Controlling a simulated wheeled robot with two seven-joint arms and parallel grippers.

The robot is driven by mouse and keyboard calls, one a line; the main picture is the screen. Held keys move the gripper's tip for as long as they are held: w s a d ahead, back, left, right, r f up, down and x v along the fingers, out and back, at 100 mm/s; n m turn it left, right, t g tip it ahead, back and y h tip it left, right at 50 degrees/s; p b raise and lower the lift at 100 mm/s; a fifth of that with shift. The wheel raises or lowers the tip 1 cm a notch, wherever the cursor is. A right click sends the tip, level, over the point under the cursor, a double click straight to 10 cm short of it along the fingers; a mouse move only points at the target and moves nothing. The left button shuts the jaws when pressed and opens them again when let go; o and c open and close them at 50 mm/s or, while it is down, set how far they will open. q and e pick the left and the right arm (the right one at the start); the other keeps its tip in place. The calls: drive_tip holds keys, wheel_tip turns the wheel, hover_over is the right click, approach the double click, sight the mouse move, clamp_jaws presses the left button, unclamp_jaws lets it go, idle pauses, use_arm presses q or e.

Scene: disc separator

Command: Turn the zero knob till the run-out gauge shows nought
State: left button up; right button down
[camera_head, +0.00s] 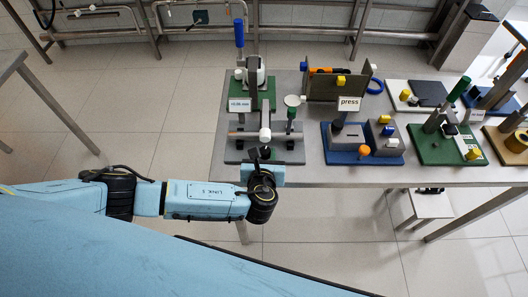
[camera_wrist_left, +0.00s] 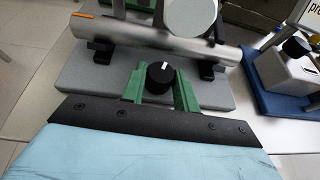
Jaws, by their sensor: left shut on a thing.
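The zero knob (camera_wrist_left: 160,78) is a small black round knob with a white line on top, at the front of a grey base plate (camera_wrist_left: 85,82). My left gripper (camera_wrist_left: 160,72) has its green fingers on either side of the knob, shut on it. In the head view my left gripper (camera_head: 265,157) is at the front edge of the grey base. The likely run-out gauge (camera_head: 292,100) is a pale round disc on a short post; its reading is too small to tell. My right gripper is not in view.
A silver shaft (camera_wrist_left: 120,36) lies across the base just behind the knob, with a white round part (camera_wrist_left: 190,14) above it. A blue-based press station (camera_head: 340,157) stands to the right. A tall blue-handled lever (camera_head: 239,33) rises behind. Bare table shows in front of the press.

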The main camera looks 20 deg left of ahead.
use_arm(q)
drive_tip(key=n+y, duration=0.1)
drive_tip(key=n+g+y, duration=0.1)
drive_tip(key=y, duration=0.1)
drive_tip(key=shift+d+n+p, duration=0.3)
drive_tip(key=shift+n+p, duration=0.05)
drive_tip(key=shift+n, duration=0.05)
drive_tip(key=n+g+y, duration=0.1)
drive_tip(key=n+y, duration=0.1)
drive_tip(key=shift+w+d+f+n+g+y, duration=0.1)
drive_tip(key=shift+d+n+g+y, duration=0.05)
drive_tip(key=shift+n+g+y, duration=0.25)
drive_tip(key=shift+w+n+g+y+b, duration=0.1)
drive_tip(key=shift+n+g+y+b, duration=0.85)
drive_tip(key=shift+n+g, duration=0.2)
drive_tip(key=shift+w+d+n+g+y+b, duration=0.1)
drive_tip(key=shift+w+n+g+y+b, duration=0.05)
drive_tip(key=shift+n+g+y+b, duration=0.85)
drive_tip(key=shift+n+g+h, duration=0.25)
drive_tip(key=shift+n, duration=0.1)
drive_tip(key=o, duration=1)
drive_tip(key=shift+c, duration=0.2)
drive_tip(key=shift+w+r, duration=0.1)
drive_tip(key=shift+r, duration=0.1)
